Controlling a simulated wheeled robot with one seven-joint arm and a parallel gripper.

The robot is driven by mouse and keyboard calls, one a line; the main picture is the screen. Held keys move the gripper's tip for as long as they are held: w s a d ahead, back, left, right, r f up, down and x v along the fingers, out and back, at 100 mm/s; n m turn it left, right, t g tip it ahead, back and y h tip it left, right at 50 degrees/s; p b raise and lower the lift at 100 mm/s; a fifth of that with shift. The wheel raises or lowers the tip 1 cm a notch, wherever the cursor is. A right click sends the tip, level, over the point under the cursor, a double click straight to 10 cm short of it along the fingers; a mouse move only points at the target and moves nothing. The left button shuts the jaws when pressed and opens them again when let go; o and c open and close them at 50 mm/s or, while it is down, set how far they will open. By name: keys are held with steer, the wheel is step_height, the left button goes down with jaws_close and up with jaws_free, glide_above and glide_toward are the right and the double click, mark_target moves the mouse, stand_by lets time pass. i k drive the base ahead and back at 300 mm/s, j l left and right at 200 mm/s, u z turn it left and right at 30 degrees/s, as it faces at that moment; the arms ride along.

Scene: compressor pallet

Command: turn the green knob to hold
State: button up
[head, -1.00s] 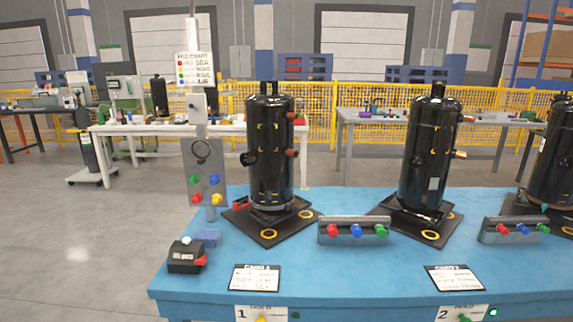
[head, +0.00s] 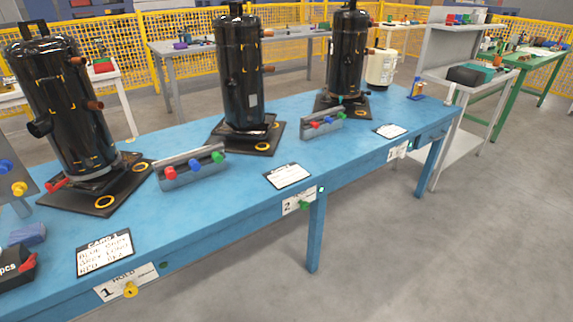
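A small green knob (head: 304,205) sits on the front edge of the blue table (head: 240,185), on a white label plate (head: 291,203) marked 2. The rest of the plate's text is too small to read here, and the knob's pointing direction cannot be told. A yellow knob (head: 130,289) is on the plate marked 1 HOLD (head: 112,284), nearer the left. My gripper is not in view.
Black compressors (head: 241,75) stand on pallets along the table. Grey blocks with red, blue and green knobs (head: 190,168) and cards (head: 289,175) lie before them. A table leg (head: 316,235) stands below plate 2. The floor in front (head: 420,265) is clear.

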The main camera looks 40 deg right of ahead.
mark_target(303, 205)
steer(key=i+z, duration=0.15)
steer(key=z, duration=0.25)
steer(key=i+j+z, duration=0.1)
steer(key=z, duration=0.3)
steer(key=i+j+z, duration=0.1)
steer(key=z, duration=0.3)
